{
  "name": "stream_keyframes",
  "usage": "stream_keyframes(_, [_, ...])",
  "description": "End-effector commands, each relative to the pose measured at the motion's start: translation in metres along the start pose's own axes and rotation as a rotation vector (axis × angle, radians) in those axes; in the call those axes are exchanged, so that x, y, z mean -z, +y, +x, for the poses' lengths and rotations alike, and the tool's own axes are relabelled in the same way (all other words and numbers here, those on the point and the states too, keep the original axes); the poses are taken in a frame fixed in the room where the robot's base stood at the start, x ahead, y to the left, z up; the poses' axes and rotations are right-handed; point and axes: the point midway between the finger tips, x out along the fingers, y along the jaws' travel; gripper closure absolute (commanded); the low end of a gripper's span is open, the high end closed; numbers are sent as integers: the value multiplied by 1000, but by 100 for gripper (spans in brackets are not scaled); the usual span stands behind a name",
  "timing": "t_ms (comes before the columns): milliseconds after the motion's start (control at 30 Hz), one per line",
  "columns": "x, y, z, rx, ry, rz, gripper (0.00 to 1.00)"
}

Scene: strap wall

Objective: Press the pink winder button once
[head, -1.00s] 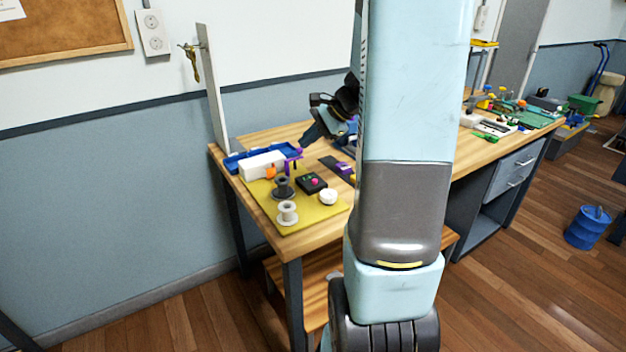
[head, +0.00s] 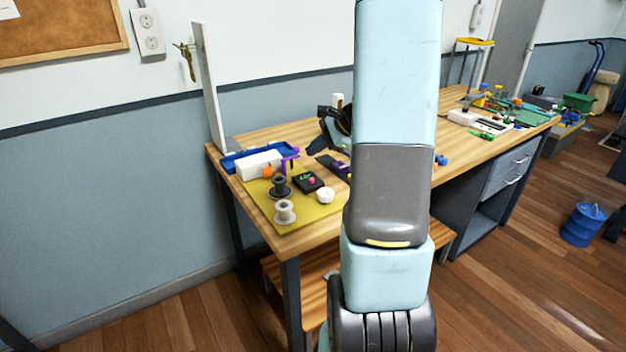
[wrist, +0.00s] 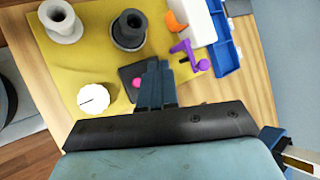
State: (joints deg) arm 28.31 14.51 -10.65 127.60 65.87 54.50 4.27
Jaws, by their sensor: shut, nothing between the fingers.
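The pink button (head: 311,182) sits on a small black box (head: 303,188) on the yellow mat (head: 310,218) at the table's left end. In the wrist view the button (wrist: 137,84) shows just left of my gripper (wrist: 157,66), and the black box (wrist: 127,72) is partly hidden behind the fingers. My gripper is shut and empty, with its fingertips over the box's right part. I cannot tell its height above the box. In the head view my gripper's dark end (head: 325,138) is beyond the box, partly hidden by my arm.
A dark spool (head: 280,186), a grey-white spool (head: 284,210) and a white round dial (head: 325,195) stand around the box. A purple crank (wrist: 189,56), a white block (head: 258,164) and a blue tray (head: 236,158) lie close by. An upright white post (head: 207,85) rises behind.

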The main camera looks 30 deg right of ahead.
Motion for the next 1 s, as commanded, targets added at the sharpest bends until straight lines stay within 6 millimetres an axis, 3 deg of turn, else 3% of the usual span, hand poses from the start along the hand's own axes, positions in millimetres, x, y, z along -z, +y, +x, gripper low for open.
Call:
stream_keyframes(500, [29,29,39,-1,1,2,100])
stream_keyframes(1000, [34,33,45,0,2,0,100])
